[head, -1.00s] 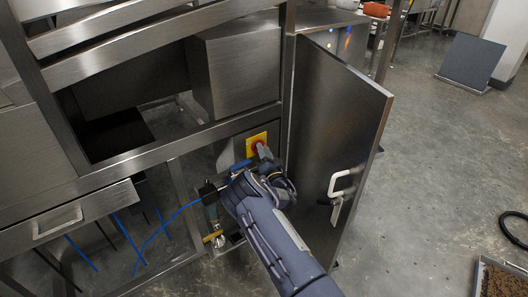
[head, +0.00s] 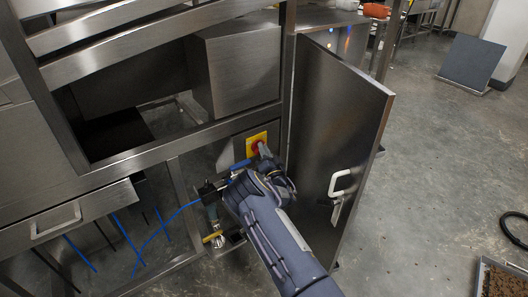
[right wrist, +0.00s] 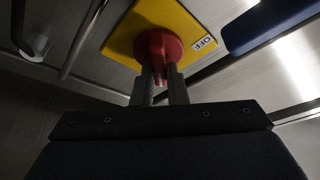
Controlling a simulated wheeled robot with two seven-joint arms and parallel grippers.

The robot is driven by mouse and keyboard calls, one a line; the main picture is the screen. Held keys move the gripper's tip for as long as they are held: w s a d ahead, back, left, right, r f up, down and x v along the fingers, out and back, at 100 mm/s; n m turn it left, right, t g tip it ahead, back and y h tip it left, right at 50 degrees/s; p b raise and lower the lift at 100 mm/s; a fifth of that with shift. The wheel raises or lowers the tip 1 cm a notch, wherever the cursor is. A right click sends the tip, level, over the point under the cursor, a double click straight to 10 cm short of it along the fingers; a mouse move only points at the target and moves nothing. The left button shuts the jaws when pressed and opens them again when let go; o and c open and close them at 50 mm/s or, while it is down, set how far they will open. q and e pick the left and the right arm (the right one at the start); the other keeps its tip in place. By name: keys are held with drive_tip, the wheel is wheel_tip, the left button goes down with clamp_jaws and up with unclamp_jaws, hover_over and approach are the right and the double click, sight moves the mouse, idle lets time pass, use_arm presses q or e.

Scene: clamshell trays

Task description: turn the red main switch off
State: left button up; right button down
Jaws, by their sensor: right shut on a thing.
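The red main switch (right wrist: 158,47) sits on a yellow plate (right wrist: 185,22) with an OFF label in the right wrist view. In the head view the switch (head: 256,147) and its yellow plate (head: 249,142) show inside the open cabinet, on a grey box. My right gripper (right wrist: 161,85) is shut on the switch's handle, with one finger on each side of it. In the head view the right gripper (head: 263,158) reaches up to the switch from below right and hides part of it. My left gripper is not in view.
The open steel cabinet door (head: 335,140) with a white handle (head: 341,182) stands just right of my arm. A blue hose (head: 165,222) and a yellow-handled valve (head: 212,237) are below left of the switch. The floor on the right is mostly clear.

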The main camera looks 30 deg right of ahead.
drive_tip(key=n+y+b, duration=0.3)
drive_tip(key=n+b, duration=0.2)
drive_tip(key=n, duration=0.1)
drive_tip(key=n+y+b, duration=0.3)
drive_tip(key=n+b, duration=0.3)
drive_tip(key=n, duration=0.1)
drive_tip(key=n+y+b, duration=0.3)
drive_tip(key=n+b, duration=0.3)
drive_tip(key=n, duration=0.1)
drive_tip(key=shift+a+y, duration=0.25)
drive_tip(key=shift+y, duration=0.05)
drive_tip(key=shift+n+g+y+b, duration=0.4)
drive_tip(key=shift+n+y+b, duration=0.45)
drive_tip(key=shift+n, duration=1.55)
drive_tip(key=shift+a, duration=0.1)
drive_tip(key=c, duration=1.4)
unclamp_jaws()
drive_tip(key=shift+c, duration=0.2)
drive_tip(key=shift+r, duration=0.1)
